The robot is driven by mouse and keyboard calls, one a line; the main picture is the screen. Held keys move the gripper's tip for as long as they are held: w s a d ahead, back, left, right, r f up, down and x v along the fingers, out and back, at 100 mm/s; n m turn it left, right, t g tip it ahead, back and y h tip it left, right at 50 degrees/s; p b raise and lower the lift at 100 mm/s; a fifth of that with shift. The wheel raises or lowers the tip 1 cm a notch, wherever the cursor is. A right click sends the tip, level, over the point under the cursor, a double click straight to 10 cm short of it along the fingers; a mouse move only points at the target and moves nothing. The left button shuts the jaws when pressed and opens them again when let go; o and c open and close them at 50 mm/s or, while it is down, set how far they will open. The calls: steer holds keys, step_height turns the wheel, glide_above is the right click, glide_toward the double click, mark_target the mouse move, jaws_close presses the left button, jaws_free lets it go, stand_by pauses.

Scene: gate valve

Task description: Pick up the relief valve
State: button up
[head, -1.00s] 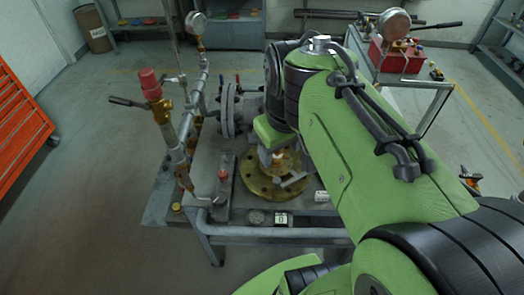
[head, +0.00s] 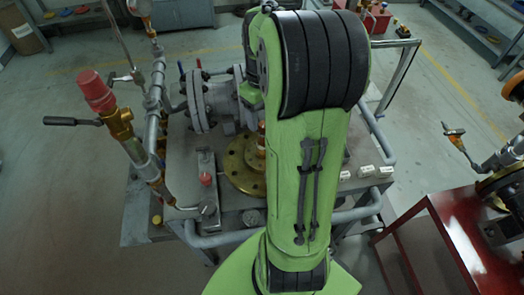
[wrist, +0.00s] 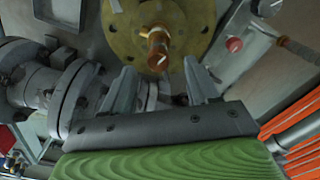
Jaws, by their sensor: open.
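A small copper-coloured fitting (wrist: 157,46), which looks like the relief valve, stands on a round brass flange (wrist: 120,38) in the wrist view. In the head view, the fitting (head: 262,138) and the flange (head: 240,180) are partly hidden behind my arm. My gripper (wrist: 160,75) is open and empty, with its fingers pointing toward the flange. The fitting appears just beyond the fingertips, between them in the picture; the exact gap cannot be told. The head view does not show my gripper; my arm covers that area.
A brass valve with a red cap (head: 98,90) and side lever rises on piping at the left. A grey flanged valve body (head: 205,105) stands behind the brass flange. Small white-labelled blocks (head: 365,171) lie at the bench's right. A red table (head: 455,235) stands further right.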

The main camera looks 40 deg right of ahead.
mark_target(263, 131)
step_height(263, 131, down, 6)
steer(key=shift+s+d+f+b, duration=0.15)
steer(key=shift+f+b, duration=0.1)
steer(key=shift+b, duration=0.65)
steer(key=shift+r, duration=0.1)
steer(key=shift+c, duration=0.2)
jaws_close()
stand_by(0.4)
